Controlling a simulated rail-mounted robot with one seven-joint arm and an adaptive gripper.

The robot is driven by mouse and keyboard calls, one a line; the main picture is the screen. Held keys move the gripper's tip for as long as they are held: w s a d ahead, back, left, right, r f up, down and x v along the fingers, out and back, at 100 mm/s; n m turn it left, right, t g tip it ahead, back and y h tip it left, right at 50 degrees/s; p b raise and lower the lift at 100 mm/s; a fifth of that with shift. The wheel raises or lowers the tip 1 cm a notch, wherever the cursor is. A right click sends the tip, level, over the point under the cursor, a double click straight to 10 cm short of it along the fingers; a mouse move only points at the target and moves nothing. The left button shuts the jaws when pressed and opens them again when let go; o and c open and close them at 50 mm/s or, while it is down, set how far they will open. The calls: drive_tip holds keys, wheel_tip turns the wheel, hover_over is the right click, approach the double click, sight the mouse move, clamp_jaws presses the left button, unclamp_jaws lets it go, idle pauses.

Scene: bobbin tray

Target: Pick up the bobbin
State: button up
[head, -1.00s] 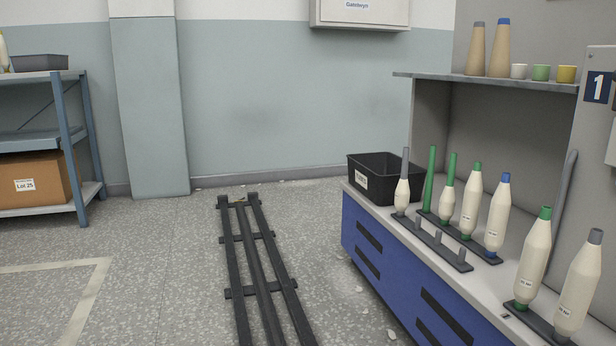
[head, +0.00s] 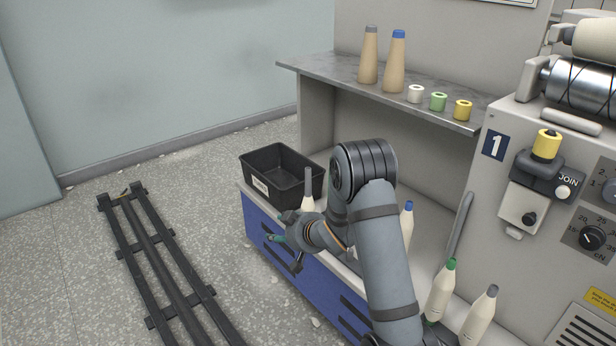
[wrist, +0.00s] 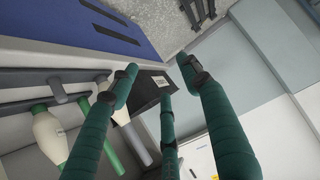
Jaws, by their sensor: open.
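Several cream bobbins stand on the bench. In the head view, a grey-tubed bobbin (head: 308,203) is just beyond my gripper (head: 281,228), partly hidden by it. A blue-topped bobbin (head: 407,222) is right of my arm, and a green-topped bobbin (head: 440,290) and a grey-topped bobbin (head: 479,318) stand nearer. In the wrist view, my gripper (wrist: 158,78) has its green fingers spread with nothing between them. A green-tubed bobbin (wrist: 50,138) is left of the fingers; a grey-tubed bobbin is partly hidden behind the left finger. My arm hides other bobbins in the head view.
A black bin (head: 268,185) sits at the bench's far end, behind the gripper. A shelf (head: 330,75) above the bench holds two tan cones and several small spools. A machine panel (head: 540,110) stands at the right. Dark floor rails (head: 165,262) lie at left.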

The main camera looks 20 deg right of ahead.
sight(310, 182)
drive_tip(key=w+d+r+m+t+h+p, duration=0.1)
drive_tip(key=d+r+m+t+h+p, duration=0.15)
drive_tip(key=d+r+p, duration=0.85)
drive_tip(key=shift+n+y, duration=0.25)
drive_tip(key=shift+y, duration=0.2)
drive_tip(key=shift+w+d+f+b, duration=0.45)
drive_tip(key=shift+w+f+b, duration=0.4)
drive_tip(key=shift+w, duration=0.85)
drive_tip(key=shift+w+d+f+b, duration=0.4)
drive_tip(key=shift+w+f+b, duration=0.45)
drive_tip(key=shift+w, duration=0.8)
drive_tip(key=shift+w+d+f+b, duration=0.45)
drive_tip(key=shift+w+f+b, duration=0.35)
drive_tip(key=shift+w, duration=0.9)
drive_tip(key=shift+r, duration=0.1)
drive_tip(key=shift+c, duration=0.6)
clamp_jaws()
